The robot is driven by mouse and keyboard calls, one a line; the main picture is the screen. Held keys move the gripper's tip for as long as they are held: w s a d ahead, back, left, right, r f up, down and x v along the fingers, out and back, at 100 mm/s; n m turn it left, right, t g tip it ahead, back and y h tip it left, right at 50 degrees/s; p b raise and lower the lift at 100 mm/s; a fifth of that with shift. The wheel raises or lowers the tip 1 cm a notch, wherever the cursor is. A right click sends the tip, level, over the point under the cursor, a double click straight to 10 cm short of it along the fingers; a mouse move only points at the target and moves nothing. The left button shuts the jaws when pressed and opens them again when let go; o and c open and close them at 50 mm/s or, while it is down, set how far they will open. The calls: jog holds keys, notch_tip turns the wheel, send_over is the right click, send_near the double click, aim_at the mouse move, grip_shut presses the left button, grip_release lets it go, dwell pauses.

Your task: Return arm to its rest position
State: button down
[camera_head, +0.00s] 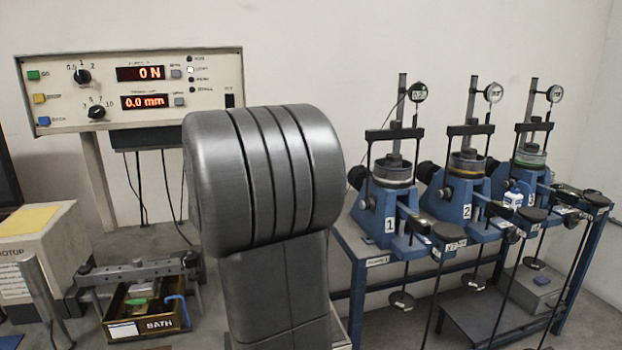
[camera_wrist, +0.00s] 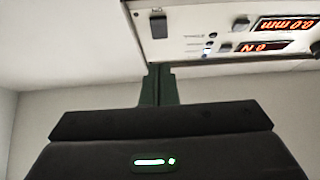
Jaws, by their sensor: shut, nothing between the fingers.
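My gripper (camera_wrist: 159,72) shows in the wrist view, with its two dark fingers together and nothing between them. Its black body with a green light fills the bottom of that view. The fingertips point toward the lower edge of the control panel (camera_wrist: 200,45), which appears upside down there. I cannot tell the gap between them. In the head view, a large grey link of my arm stands upright in the middle. My gripper is hidden from that view.
The control panel (camera_head: 215,71) reads 0 N and 0.0 mm. Blue lever frames 1 (camera_head: 378,213), 2 (camera_head: 456,198) and 3 (camera_head: 519,180) stand on a blue bench (camera_head: 377,262) at right. A BATH box (camera_head: 122,328) and a cream box (camera_head: 40,248) are at left.

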jog(key=shift+b+v, duration=0.3)
jog(key=shift+v, duration=1.3)
jog(key=shift+r, duration=0.1)
